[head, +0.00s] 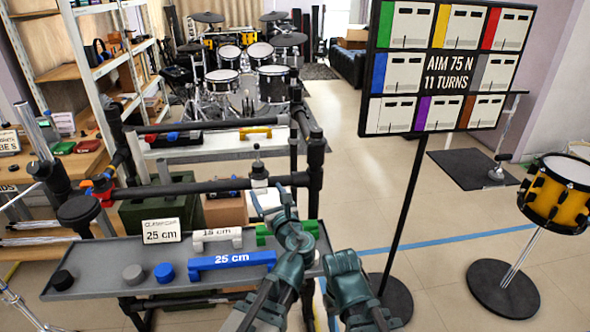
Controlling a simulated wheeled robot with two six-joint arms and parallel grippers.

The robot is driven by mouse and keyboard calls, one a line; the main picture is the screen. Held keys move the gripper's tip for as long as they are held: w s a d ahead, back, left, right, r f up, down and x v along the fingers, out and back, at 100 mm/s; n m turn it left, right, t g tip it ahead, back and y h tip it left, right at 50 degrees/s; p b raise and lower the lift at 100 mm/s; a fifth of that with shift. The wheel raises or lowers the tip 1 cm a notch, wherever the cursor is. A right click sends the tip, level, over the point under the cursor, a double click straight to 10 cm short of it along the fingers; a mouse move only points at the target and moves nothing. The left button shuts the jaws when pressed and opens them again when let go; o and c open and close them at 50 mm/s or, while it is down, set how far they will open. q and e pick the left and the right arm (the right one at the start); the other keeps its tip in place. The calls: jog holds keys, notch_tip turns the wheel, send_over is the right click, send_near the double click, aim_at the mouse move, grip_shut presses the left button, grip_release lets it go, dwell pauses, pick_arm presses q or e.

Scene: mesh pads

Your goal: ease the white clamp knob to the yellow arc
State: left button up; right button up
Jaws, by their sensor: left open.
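I see no clear contact, and nothing shows between the fingers. My right gripper (346,270) is lower and to the right, beyond the tray's right end; its finger state is unclear.
A grey tray (90,285) below the rail holds a blue 25 cm bar (231,261), a white 15 cm bar (217,236), a green bar and round knobs. A sign (448,68) reads "AIM 75 N 11 TURNS". Its black stand is right of my arms.

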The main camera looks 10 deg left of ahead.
aim_at(260, 170)
pick_arm(q)
jog(key=shift+m, duration=0.5)
jog(key=x, duration=0.4)
jog(key=d+x, duration=0.1)
jog(key=x, duration=0.9)
jog(key=shift+w+d+r, duration=0.2)
jog(key=shift+w+r, duration=0.1)
jog(key=shift+w, duration=0.05)
pick_arm(e)
jog(key=shift+w+d+f, duration=0.1)
jog(key=shift+w+d, duration=0.05)
jog(key=shift+d, duration=0.1)
pick_arm(q)
grip_shut()
